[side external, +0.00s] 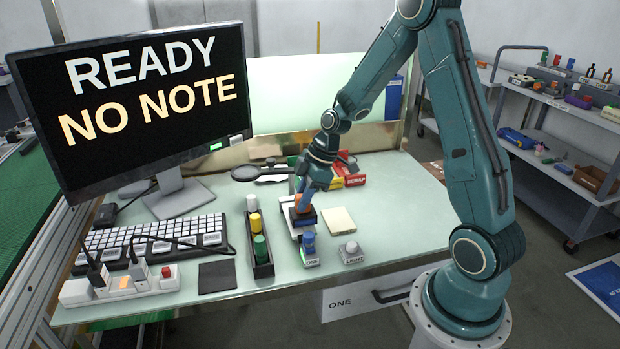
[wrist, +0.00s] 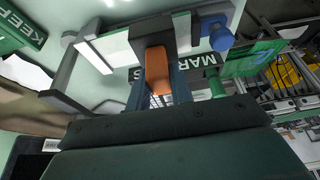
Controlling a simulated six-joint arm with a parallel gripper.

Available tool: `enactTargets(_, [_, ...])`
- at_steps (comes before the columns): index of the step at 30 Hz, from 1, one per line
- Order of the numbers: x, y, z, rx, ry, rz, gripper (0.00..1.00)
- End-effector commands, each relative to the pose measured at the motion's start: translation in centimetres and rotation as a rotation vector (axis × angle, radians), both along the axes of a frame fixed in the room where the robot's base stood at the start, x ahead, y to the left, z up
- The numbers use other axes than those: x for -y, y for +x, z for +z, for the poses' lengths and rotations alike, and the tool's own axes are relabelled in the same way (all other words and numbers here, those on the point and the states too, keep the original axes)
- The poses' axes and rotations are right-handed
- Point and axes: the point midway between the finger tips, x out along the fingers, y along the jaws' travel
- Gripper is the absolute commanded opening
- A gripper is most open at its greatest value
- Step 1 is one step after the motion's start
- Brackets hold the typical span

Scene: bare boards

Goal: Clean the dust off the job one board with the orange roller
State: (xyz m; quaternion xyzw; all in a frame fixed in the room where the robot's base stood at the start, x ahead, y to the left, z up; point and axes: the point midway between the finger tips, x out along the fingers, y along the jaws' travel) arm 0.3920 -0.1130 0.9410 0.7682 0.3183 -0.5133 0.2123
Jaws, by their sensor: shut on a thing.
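My gripper (side external: 303,196) points down at the middle of the bench and is shut on the orange roller (side external: 302,204). In the wrist view the roller's orange handle (wrist: 158,72) stands between my fingers (wrist: 160,95), with a dark block at its far end. The roller is at the pale job one board (side external: 286,213), largely covering it; I cannot tell whether they touch. The board's frame also shows in the wrist view (wrist: 115,50). A blue knob (side external: 308,241) over a label reading ONE stands at the near end. Dust cannot be made out.
A dark rack (side external: 262,268) of white, yellow and green cylinders stands left of the board. A cream pad (side external: 339,221) and a grey LIGHT knob (side external: 351,251) lie right. A red SCRAP box (side external: 350,180) and a magnifier (side external: 246,172) are behind. The front right bench is clear.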

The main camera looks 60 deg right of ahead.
Motion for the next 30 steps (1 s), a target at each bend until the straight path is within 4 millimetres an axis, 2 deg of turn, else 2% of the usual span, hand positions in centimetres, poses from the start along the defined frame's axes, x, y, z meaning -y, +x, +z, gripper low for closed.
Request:
enactTargets(18, [-1.2,-1.2,0.0,0.000,0.000,0.000,0.03])
enactTargets(30, [-1.4,-1.4,0.0,0.001,-0.001,0.000,0.03])
